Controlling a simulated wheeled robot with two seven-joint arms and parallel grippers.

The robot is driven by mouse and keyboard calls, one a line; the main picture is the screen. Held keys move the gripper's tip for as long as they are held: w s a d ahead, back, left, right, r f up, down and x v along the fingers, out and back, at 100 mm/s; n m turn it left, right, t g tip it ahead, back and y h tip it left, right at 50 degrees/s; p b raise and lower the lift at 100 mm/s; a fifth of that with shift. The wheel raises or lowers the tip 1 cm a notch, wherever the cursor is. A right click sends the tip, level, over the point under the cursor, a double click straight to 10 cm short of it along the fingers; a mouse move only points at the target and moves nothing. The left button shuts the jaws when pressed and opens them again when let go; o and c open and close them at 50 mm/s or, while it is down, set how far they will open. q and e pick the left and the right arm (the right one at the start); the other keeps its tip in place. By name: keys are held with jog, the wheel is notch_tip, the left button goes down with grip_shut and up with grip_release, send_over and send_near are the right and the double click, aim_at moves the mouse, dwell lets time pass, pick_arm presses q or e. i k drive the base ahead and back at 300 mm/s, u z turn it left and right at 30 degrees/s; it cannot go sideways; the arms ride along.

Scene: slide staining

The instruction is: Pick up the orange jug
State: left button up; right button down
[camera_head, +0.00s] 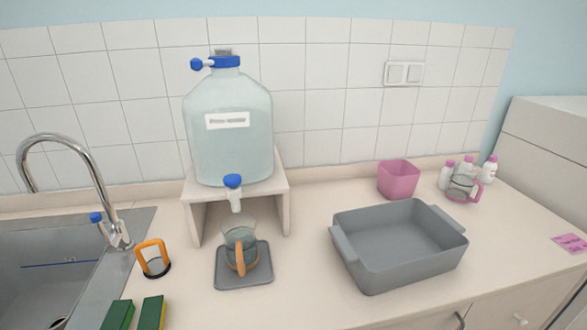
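The orange jug (240,240) is a clear glass jug with an orange handle and an orange band at its base. It stands upright on a small grey mat (229,281), below the blue-topped tap (234,187) of a large water container (228,127). Its handle faces the front. Whether it holds liquid is hard to tell. Neither of my grippers shows in the head view.
The container sits on a beige stand (195,215). An orange-framed holder (153,257), two green pads (149,313) and a sink (40,275) are at left. A grey tub (370,270), pink bin (398,180), pink-handled jug (464,188) and bottles (489,170) are at right.

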aim_at(238, 230)
jog(key=u, duration=3.2)
jog(key=k, duration=2.2)
jog(key=z, duration=2.45)
